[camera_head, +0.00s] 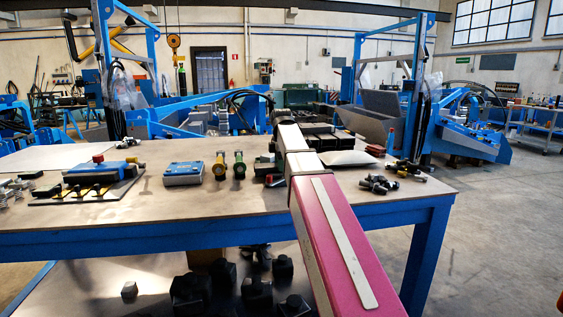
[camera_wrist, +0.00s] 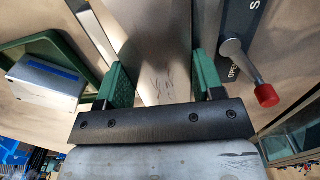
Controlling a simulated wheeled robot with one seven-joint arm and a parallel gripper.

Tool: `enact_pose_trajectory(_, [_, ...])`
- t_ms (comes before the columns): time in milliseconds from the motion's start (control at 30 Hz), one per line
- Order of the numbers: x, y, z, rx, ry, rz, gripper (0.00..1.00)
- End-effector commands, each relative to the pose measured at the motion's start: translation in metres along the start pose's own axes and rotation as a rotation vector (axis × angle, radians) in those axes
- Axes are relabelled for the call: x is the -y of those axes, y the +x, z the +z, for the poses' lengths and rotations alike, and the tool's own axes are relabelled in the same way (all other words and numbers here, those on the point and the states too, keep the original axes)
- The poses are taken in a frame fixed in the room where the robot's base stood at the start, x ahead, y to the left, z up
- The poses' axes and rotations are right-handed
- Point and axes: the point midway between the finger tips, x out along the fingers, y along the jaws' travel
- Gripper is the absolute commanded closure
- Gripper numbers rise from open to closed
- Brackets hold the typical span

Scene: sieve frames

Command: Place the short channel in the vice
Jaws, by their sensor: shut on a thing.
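In the wrist view my gripper (camera_wrist: 160,82) has its two green fingers on either side of a long grey metal piece, which looks like the short channel (camera_wrist: 160,45). The fingers are shut on it, and it runs away from the gripper toward the top of the picture. To its right is a dark grey device (camera_wrist: 238,28) with a metal lever and a red tip (camera_wrist: 267,95); I cannot tell whether this is the vice. In the head view my pink arm reaches over the table, and my gripper and the channel cannot be made out there.
The workbench (camera_head: 150,215) carries a blue device with a red knob (camera_head: 100,172), a blue block (camera_head: 183,174) and clamps (camera_head: 380,184). Dark parts (camera_head: 190,290) stand on the shelf below. The wrist view shows a green frame (camera_wrist: 88,48) and a pale box (camera_wrist: 45,85) at left.

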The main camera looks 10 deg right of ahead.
Motion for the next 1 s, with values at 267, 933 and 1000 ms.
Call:
enact_pose_trajectory(267, [0.0,0.003,0.0,0.0,0.0,0.0,1.0])
enact_pose_trajectory(933, [0.006,0.018,0.0,0.0,0.0,-0.001,0.13])
enact_pose_trajectory(1000, [0.007,0.018,0.0,0.0,0.0,-0.002,0.13])
